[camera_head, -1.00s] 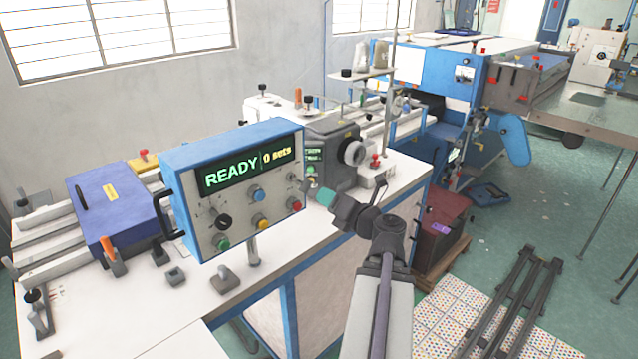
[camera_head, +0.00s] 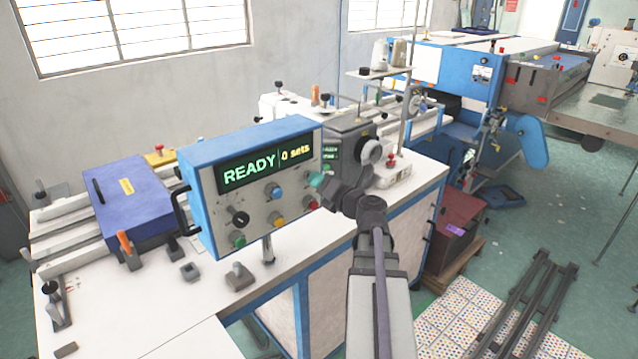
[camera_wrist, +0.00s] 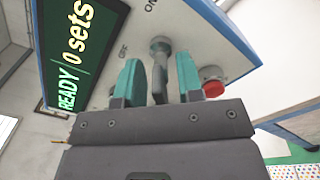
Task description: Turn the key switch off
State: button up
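The key switch (camera_wrist: 160,68) is a grey round lock with a flat dark key on the control panel's face, seen in the wrist view. An ON label lies above it and another, partly legible label to its left. My gripper (camera_wrist: 160,85) has two teal fingers, one on each side of the key, with a visible gap on both sides. It is open. In the head view my gripper (camera_head: 318,181) is at the right edge of the control panel (camera_head: 258,217), hiding the key switch there.
A red button (camera_wrist: 213,88) sits close beside the right finger in the wrist view. The panel's display (camera_head: 262,166) reads READY, 0 sets. Several other knobs and buttons cover the panel.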

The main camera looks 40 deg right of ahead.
jog(key=shift+c, duration=0.4)
grip_shut()
jog(key=shift+n, duration=0.4)
jog(key=n, duration=0.3)
jog(key=shift+n, duration=0.4)
jog(key=n, duration=0.4)
jog(key=shift+n, duration=0.3)
jog(key=n, duration=0.8)
jog(key=shift+a+n, duration=0.1)
jog(key=shift+n, duration=0.2)
